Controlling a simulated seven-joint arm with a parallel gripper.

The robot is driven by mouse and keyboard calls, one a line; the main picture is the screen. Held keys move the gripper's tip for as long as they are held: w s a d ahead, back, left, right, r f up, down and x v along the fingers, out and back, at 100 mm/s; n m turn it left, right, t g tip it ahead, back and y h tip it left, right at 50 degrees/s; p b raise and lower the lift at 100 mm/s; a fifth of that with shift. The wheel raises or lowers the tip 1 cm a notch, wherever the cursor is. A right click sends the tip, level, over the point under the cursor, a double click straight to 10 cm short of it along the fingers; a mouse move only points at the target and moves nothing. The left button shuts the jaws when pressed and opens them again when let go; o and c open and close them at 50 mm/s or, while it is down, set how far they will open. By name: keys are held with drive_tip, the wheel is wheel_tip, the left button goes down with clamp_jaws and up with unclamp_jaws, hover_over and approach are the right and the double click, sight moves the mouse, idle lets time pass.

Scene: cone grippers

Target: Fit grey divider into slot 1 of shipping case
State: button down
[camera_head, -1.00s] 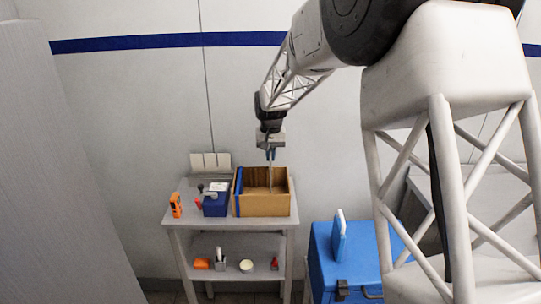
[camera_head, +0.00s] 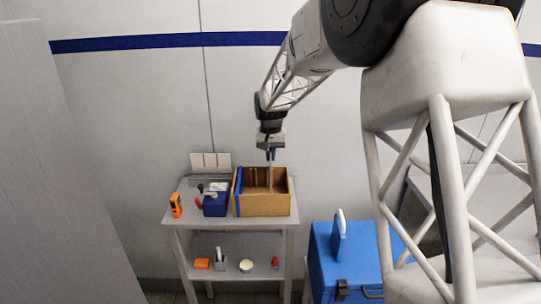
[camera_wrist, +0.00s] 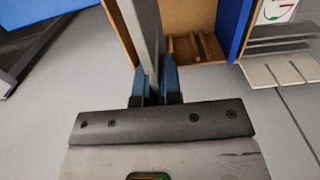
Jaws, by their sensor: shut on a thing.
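The shipping case is an open brown box (camera_head: 262,206) with a blue strip along its left side, on top of the grey table. My gripper (camera_head: 270,156) points down over the case's open top. It is shut on the thin grey divider (camera_head: 270,178), which stands upright and reaches into the case opening. In the wrist view, the divider (camera_wrist: 146,38) runs between the blue fingers (camera_wrist: 155,84). Beside it are a brown case wall (camera_wrist: 121,28) and wooden slot ribs (camera_wrist: 197,46). The divider's lower edge is hidden, so I cannot tell whether it sits in a slot.
A dark blue box (camera_head: 215,206) stands close left of the case, with an orange device (camera_head: 176,205) farther left. A rack of pale panels (camera_head: 211,162) stands behind. A blue chest (camera_head: 335,262) is right of the table. Small items sit on the lower shelf.

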drive_tip(key=shift+f, duration=4.2)
idle(3.8)
